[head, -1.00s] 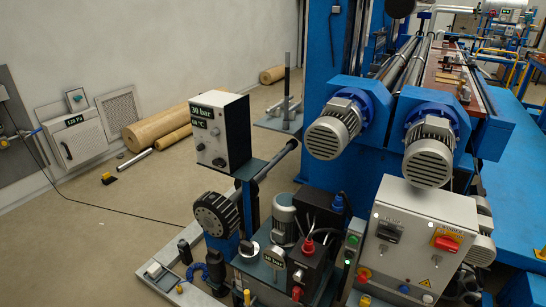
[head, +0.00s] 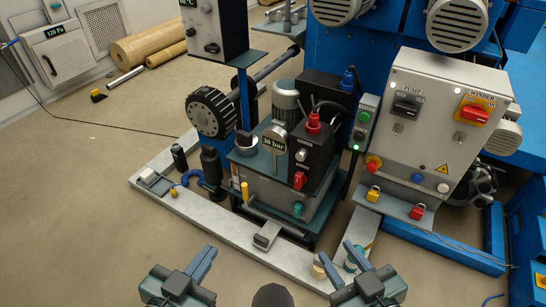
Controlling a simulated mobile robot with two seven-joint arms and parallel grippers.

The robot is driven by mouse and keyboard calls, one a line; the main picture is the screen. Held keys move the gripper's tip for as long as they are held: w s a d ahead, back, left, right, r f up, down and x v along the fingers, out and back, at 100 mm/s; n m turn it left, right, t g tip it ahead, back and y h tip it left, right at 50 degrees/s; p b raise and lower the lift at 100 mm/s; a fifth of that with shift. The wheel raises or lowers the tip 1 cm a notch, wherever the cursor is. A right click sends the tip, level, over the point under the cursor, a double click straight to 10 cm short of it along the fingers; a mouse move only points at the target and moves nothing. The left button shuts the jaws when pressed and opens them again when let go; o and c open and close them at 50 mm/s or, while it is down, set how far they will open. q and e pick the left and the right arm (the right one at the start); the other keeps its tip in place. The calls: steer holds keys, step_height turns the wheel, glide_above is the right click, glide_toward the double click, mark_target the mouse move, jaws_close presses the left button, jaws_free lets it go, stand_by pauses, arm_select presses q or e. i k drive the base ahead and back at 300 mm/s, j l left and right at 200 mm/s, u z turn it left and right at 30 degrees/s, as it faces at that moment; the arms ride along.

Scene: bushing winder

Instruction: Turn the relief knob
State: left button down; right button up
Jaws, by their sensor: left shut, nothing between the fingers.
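Several knobs sit on the hydraulic unit (head: 268,180) in the middle of the head view, and no readable label marks one as the relief knob. A silver knob (head: 301,155) and a red handle (head: 299,180) are on the front of its black block. A red cap-like part (head: 313,122) tops the block, and a teal knob (head: 297,208) is lower down. A 30 bar display (head: 273,140) is left of the block. My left gripper (head: 207,256) is shut and empty at the bottom, and my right gripper (head: 353,250) looks shut and empty. Both are apart from the unit.
The grey control cabinet (head: 440,130) with pump and winder switches stands right of the unit. A pale floor frame (head: 215,222) with a small pedal-like block (head: 267,236) crosses in front. Open floor lies left.

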mark_target(302, 154)
steer(key=l+z, duration=0.3)
steer(key=l, duration=0.45)
steer(key=i+l, duration=0.3)
steer(key=i, duration=0.2)
steer(key=l+z, duration=0.05)
